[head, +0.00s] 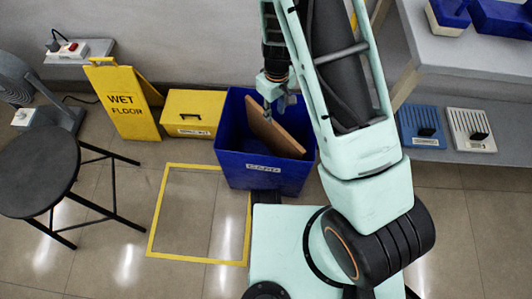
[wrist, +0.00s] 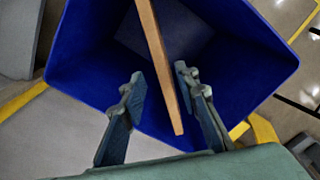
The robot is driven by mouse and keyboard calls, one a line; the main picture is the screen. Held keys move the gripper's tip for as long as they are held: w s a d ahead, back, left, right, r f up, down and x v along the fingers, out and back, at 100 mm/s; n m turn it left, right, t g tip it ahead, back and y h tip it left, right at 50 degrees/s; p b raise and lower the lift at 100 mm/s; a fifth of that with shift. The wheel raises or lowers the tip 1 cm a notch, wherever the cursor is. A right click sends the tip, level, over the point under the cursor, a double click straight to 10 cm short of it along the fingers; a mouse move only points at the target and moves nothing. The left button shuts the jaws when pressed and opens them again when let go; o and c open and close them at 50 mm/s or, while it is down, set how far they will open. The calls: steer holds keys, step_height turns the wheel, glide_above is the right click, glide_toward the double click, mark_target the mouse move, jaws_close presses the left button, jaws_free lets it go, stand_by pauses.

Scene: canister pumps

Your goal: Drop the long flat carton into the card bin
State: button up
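The long flat carton (head: 274,130) is brown and stands on edge, tilted, inside the blue card bin (head: 262,170), which has a "CARD" label on its front. My gripper (head: 277,104) is over the bin at the carton's upper edge. In the wrist view the carton (wrist: 159,62) runs between the two fingers of my gripper (wrist: 162,78), with a gap on each side, so the gripper is open. The bin's blue walls (wrist: 85,65) surround it there. The carton's lower part is hidden in the head view.
A yellow box (head: 190,113) and a yellow wet floor sign (head: 120,100) stand left of the bin. A yellow floor outline (head: 152,212) in front is empty. A black stool (head: 38,170) is at left. A shelf (head: 500,150) with blue and white items is at right.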

steer(key=shift+r, duration=0.1)
step_height(320, 180, up, 12)
stand_by(0.7)
stand_by(0.3)
